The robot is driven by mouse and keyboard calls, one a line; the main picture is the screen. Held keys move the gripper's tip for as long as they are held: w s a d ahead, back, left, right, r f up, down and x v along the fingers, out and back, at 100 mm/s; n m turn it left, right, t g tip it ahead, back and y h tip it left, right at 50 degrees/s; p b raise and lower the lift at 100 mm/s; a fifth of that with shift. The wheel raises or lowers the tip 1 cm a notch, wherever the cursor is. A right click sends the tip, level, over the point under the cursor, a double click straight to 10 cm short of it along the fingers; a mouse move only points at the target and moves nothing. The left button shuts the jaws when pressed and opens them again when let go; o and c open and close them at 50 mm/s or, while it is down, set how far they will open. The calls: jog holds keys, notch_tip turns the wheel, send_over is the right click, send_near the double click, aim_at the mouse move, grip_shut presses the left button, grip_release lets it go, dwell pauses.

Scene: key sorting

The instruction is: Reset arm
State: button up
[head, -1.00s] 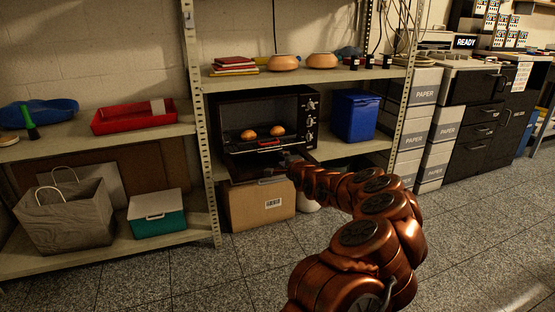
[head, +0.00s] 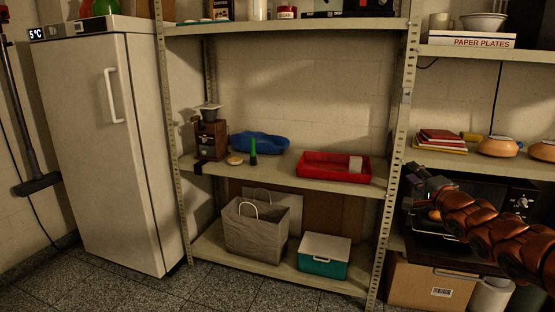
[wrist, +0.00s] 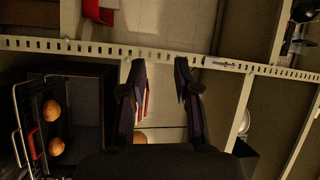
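My gripper (head: 418,182) is at the right in the head view, raised in front of the shelf post beside the oven. In the wrist view my gripper (wrist: 138,65) shows two dark fingers spread apart with nothing held between them. My copper arm reaches in from the right edge. The black toaster oven (head: 520,200) is partly hidden behind my arm. In the wrist view the oven (wrist: 88,92) is open at the left, with two buns (wrist: 53,128) on its rack.
The metal shelf post (head: 398,150) stands close to my gripper. A red tray (head: 320,171), a blue dish (head: 260,142) and a grinder (head: 211,138) are on the middle shelf. A bag (head: 256,228) and a teal box (head: 324,258) are below. A white fridge (head: 105,150) stands at left.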

jog(key=s+a+r+n+g+y+p, duration=0.2)
jog(key=s+a+r+n+y+p, duration=0.15)
jog(key=a+r, duration=0.6)
jog(key=s+a+r+n+g+y+p, duration=0.2)
jog(key=s+a+r+n+y+p, duration=0.25)
jog(key=a, duration=0.75)
jog(key=s+a+r+n+g+y+p, duration=0.2)
jog(key=s+a+r+n+g+p, duration=0.2)
jog(key=s+a+n+g+p, duration=0.8)
jog(key=s+a+f+m+g+h+p, duration=0.1)
jog(key=s+f+m+h+p, duration=0.2)
jog(key=s, duration=0.7)
jog(key=s+a+m+g+h+p, duration=0.1)
jog(key=s+h+p, duration=0.25)
jog(key=s, duration=0.55)
jog(key=s+d+r+m+g+h+p, duration=0.1)
jog(key=s+d+h+p, duration=0.5)
jog(key=s+d, duration=0.6)
jog(key=d+m+g+p, duration=0.1)
jog(key=d+p, duration=0.1)
jog(key=d, duration=0.1)
jog(key=shift+s+r+g, duration=0.15)
jog(key=shift+s+g, duration=0.15)
jog(key=shift+s, duration=0.1)
